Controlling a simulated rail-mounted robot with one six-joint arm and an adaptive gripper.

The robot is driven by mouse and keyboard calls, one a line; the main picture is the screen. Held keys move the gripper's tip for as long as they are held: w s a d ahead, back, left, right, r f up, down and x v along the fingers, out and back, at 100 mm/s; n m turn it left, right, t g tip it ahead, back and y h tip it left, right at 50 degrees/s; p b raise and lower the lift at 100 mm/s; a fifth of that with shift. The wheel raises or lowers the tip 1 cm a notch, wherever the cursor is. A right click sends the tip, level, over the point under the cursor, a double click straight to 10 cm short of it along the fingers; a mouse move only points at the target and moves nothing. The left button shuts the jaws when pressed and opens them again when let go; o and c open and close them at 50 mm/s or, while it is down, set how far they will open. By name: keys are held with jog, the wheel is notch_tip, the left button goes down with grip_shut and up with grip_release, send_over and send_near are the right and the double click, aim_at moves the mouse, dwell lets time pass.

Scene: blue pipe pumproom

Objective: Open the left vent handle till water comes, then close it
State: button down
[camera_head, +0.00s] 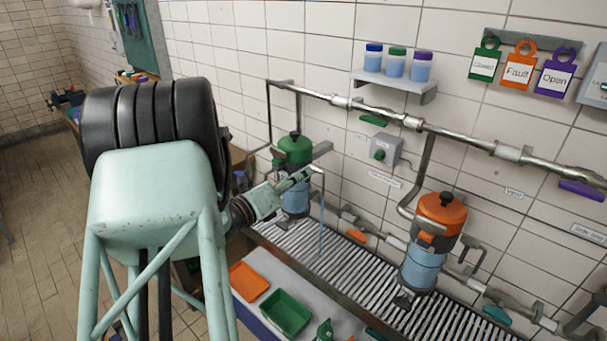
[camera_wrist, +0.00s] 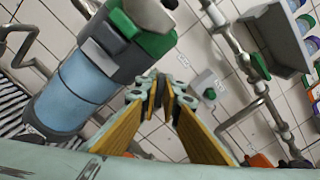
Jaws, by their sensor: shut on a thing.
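The left filter housing has a green cap (camera_head: 295,148) and a light blue body (camera_head: 295,200). It fills the upper left of the wrist view (camera_wrist: 85,80). My gripper (camera_head: 300,178) reaches in from the left, at the housing's right side. In the wrist view its yellow-padded fingers (camera_wrist: 160,88) come together beside the housing, shut on the left vent handle, which they mostly hide. A bent vent pipe (camera_head: 318,170) stands just right of my gripper. A thin blue line like a water stream (camera_head: 321,235) drops from it towards the grating.
An orange-capped housing (camera_head: 440,215) stands to the right. A slatted drain grating (camera_head: 340,265) runs below both. Orange (camera_head: 248,281) and green (camera_head: 287,313) trays lie in front. A steel pipe (camera_head: 400,118) and a grey switch box (camera_head: 384,149) are on the wall.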

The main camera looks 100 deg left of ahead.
jog(key=c, duration=2.8)
grip_release()
jog(key=shift+m, duration=0.6)
